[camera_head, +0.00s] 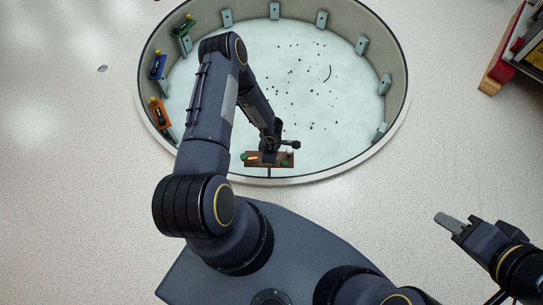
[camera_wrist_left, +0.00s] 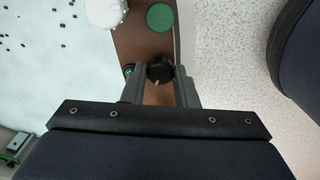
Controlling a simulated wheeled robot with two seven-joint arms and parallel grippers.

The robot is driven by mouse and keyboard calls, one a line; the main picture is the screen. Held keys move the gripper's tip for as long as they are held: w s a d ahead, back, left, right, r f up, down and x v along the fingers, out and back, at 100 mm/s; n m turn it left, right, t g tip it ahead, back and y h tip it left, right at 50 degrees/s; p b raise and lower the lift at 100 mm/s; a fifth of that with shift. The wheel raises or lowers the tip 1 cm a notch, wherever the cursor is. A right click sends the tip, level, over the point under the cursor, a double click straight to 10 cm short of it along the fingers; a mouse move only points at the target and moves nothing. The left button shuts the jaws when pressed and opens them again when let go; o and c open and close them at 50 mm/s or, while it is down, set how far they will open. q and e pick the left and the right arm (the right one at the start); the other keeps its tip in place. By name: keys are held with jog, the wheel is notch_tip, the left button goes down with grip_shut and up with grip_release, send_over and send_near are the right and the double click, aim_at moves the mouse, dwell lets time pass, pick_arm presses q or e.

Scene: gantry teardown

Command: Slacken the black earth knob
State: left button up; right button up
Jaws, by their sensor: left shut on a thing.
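The black earth knob (camera_wrist_left: 159,69) is round with a pale mark on its face. In the left wrist view it sits between the two fingertips of my left gripper (camera_wrist_left: 160,84), which is shut on it. The knob stands on a brown panel (camera_wrist_left: 131,45). In the head view my left gripper (camera_head: 270,144) reaches down to this brown panel (camera_head: 249,162) at the near rim of the pit, and hides the knob. My right gripper (camera_head: 455,224) is off to the right over the floor, away from the panel; its finger gap is unclear.
A white knob (camera_wrist_left: 105,11), a green disc (camera_wrist_left: 160,17) and a partly hidden green part (camera_wrist_left: 128,70) are close by on the panel. The round pit (camera_head: 350,158) has grey brackets and coloured clamps (camera_head: 159,112) along its wall. Dark bits lie on its pale floor.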

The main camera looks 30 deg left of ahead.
pick_arm(q)
jog(key=n, duration=0.5)
jog(key=shift+n, duration=0.3)
jog(key=n, duration=0.6)
jog(key=shift+s, duration=0.1)
jog(key=n, duration=0.5)
jog(key=shift+d+n, duration=0.1)
jog(key=shift+n, duration=0.3)
jog(key=n, duration=0.5)
jog(key=shift+n, duration=0.4)
jog(key=o, duration=1)
